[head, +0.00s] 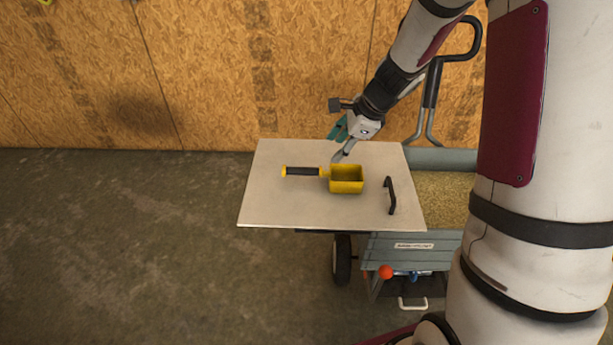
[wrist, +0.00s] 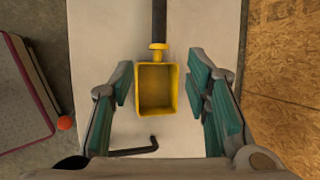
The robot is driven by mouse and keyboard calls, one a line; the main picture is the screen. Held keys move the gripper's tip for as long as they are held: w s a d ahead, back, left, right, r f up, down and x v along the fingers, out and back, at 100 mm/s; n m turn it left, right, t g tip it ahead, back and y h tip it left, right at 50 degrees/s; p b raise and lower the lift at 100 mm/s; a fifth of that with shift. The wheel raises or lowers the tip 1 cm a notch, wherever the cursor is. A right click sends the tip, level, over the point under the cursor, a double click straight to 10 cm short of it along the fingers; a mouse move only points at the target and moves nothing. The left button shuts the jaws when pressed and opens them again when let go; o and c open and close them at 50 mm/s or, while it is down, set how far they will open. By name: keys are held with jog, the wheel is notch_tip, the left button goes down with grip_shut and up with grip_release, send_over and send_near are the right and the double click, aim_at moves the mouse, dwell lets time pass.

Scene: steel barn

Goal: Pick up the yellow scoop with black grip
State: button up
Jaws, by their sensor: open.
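The yellow scoop with black grip (head: 346,179) lies on a pale board (head: 270,207), its open bin facing up and its handle pointing left in the head view. In the wrist view the scoop's bin (wrist: 156,89) sits between the two teal-padded fingers, with the handle running up out of the picture. My gripper (head: 343,152) is over the board by the bin's far side in the head view. In the wrist view my gripper (wrist: 162,90) is open, with a gap on each side of the bin. Its height above the scoop is hard to tell.
A wooden wall (head: 200,75) stands behind. Concrete floor (head: 120,250) lies clear at left.

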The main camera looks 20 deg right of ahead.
aim_at(317, 169)
jog(key=b+x, duration=0.2)
jog(key=x, duration=0.6)
jog(key=shift+a, duration=0.2)
jog(key=shift+b+x, duration=0.8)
jog(key=shift+x, duration=2.2)
grip_shut()
